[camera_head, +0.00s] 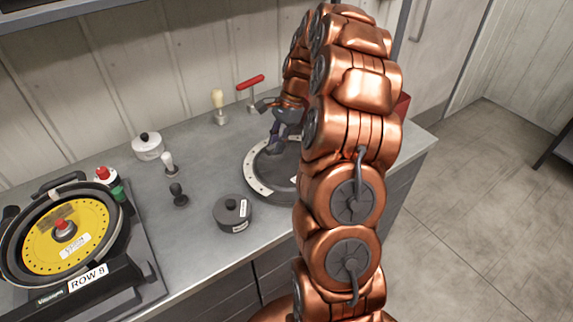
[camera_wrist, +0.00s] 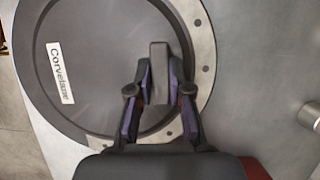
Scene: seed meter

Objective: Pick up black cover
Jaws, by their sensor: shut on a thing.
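The black cover (camera_wrist: 100,85) is a round dark disc with a white label and a raised block-shaped handle (camera_wrist: 159,55). It fills much of the wrist view. In the head view the cover (camera_head: 268,172) lies within a pale ring (camera_head: 258,185) with holes, partly hidden by my arm. My gripper (camera_wrist: 159,85) is shut on the handle, one finger on each side. My gripper also shows in the head view (camera_head: 276,146), reaching down to the cover. I cannot tell whether the cover is raised off its seat.
A dark lidded pot (camera_head: 232,212) stands left of the ring. A yellow seed plate unit (camera_head: 65,235) is at the left. A white pot (camera_head: 147,146), small knobs (camera_head: 179,195) and a red-handled tool (camera_head: 251,88) are on the counter (camera_head: 190,240). A wall runs behind.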

